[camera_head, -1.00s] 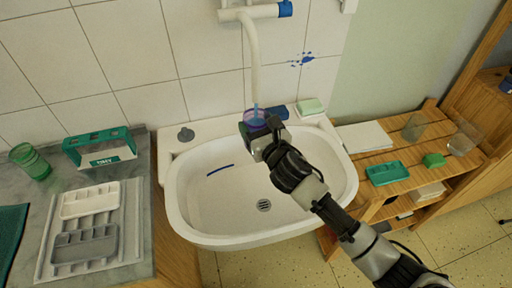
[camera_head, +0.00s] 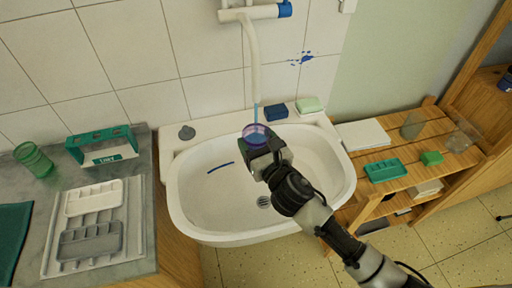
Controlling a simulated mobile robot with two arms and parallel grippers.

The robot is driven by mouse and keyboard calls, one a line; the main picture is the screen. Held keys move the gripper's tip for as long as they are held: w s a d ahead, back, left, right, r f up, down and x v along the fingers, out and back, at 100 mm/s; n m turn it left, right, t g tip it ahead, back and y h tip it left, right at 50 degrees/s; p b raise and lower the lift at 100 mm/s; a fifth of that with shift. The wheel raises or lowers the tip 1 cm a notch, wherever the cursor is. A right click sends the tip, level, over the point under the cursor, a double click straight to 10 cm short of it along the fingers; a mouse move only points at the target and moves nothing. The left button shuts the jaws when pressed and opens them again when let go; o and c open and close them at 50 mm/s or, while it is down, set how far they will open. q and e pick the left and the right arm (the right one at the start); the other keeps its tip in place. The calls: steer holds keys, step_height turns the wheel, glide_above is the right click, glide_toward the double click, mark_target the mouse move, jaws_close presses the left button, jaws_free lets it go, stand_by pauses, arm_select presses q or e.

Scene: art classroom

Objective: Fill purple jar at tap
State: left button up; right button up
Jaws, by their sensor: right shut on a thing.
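The purple jar (camera_head: 254,132) is see-through and is held over the back of the white sink basin (camera_head: 196,205). My right gripper (camera_head: 262,151) is shut on it, reaching in from the lower right. The white tap (camera_head: 254,72) hangs from the tiled wall with its spout above the jar. A thin blue stream of water (camera_head: 256,111) runs down from the spout to the jar's back rim. I cannot tell whether it falls inside the jar or just behind it. The water level is too small to read. My left gripper is out of view.
A dark blue sponge (camera_head: 275,112) and a pale green soap block (camera_head: 310,105) lie on the sink's back ledge. A grey stopper (camera_head: 187,132) is at its left. The counter at left holds trays and a green glass (camera_head: 34,158). A wooden shelf (camera_head: 392,152) stands at right.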

stand_by(0.3)
steer(key=s+p, duration=0.1)
steer(key=s, duration=0.6)
stand_by(0.4)
stand_by(0.4)
